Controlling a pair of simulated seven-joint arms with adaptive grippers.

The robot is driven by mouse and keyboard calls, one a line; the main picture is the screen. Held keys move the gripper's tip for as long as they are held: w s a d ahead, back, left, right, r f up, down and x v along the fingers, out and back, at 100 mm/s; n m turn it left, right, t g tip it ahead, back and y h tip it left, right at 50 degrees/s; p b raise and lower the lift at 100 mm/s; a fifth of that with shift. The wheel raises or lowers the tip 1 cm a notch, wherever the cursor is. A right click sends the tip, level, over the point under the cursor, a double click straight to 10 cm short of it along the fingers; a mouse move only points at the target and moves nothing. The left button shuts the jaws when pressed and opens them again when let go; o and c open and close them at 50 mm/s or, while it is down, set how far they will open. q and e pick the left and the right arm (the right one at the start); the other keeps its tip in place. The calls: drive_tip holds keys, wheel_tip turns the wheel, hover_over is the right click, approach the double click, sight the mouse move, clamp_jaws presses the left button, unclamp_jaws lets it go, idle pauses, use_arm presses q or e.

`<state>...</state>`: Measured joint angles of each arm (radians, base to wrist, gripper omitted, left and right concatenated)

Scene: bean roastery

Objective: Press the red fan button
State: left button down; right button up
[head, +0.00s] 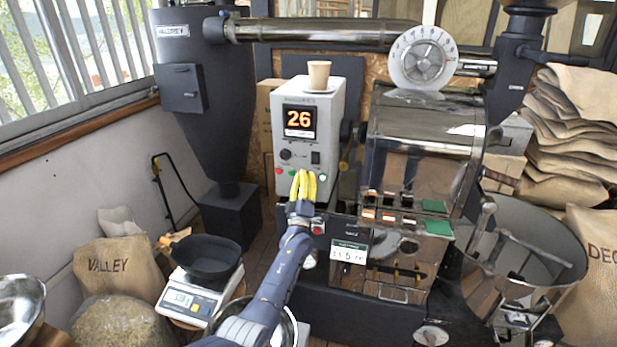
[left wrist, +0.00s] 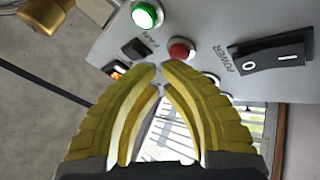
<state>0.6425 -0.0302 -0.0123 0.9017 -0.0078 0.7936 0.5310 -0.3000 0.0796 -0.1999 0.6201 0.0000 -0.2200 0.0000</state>
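The grey control box (head: 310,140) stands in the middle of the head view with an orange "26" display. In the left wrist view its panel shows a red round button (left wrist: 181,50), with a lit green button (left wrist: 146,14) and a "FAN" label close by. My left gripper (head: 304,172) has yellow fingers raised in front of the lower panel, hiding part of the button row. In the left wrist view the fingertips (left wrist: 160,67) are nearly together with nothing between them, just short of the red button. I cannot tell whether they touch it. My right gripper is not in view.
A black "POWER" rocker (left wrist: 270,52) and a small black switch (left wrist: 137,48) flank the red button. A paper cup (head: 319,74) stands on the box. The roaster (head: 420,150) is close on the right. A scale (head: 198,295) with a black pan stands at the lower left.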

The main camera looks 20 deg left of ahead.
use_arm(q)
drive_tip(key=shift+w, duration=0.4)
idle(0.4)
idle(0.4)
drive_tip(key=shift+s, duration=0.85)
drive_tip(key=shift+s, duration=2.5)
